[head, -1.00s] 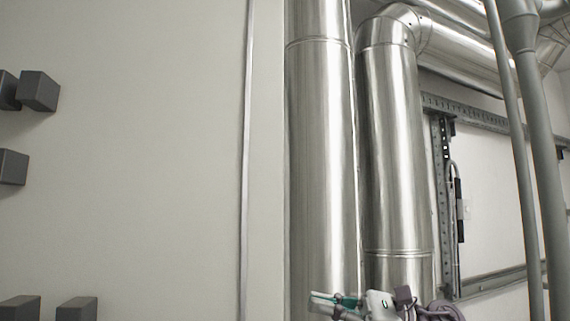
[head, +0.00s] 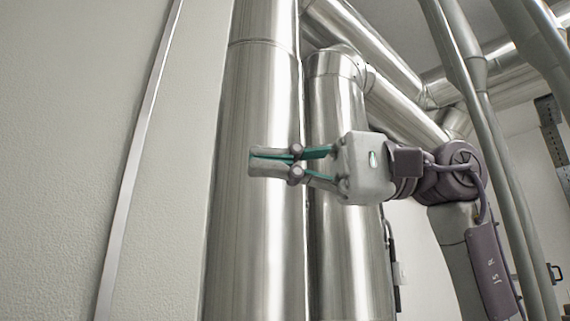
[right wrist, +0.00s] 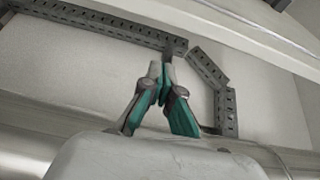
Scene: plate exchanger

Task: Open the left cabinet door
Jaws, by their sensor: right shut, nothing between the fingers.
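My right gripper (head: 268,163) reaches in from the right in the head view, its fingers pointing left. The fingers are shut with nothing between them, in front of the shiny pipes in the picture. They also show shut and empty in the right wrist view (right wrist: 165,72). A large off-white panel (head: 65,130) fills the left of the head view, with a pale vertical strip (head: 140,155) along it. I cannot tell whether it is part of the cabinet. No door handle or door edge of the left cabinet can be made out. My left gripper is not in view.
Two thick metal pipes (head: 255,250) stand upright behind my right gripper. Thinner grey pipes (head: 500,150) run at the right. The right wrist view shows perforated metal rails (right wrist: 100,22) on a pale wall. Whether the fingers touch a pipe is unclear.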

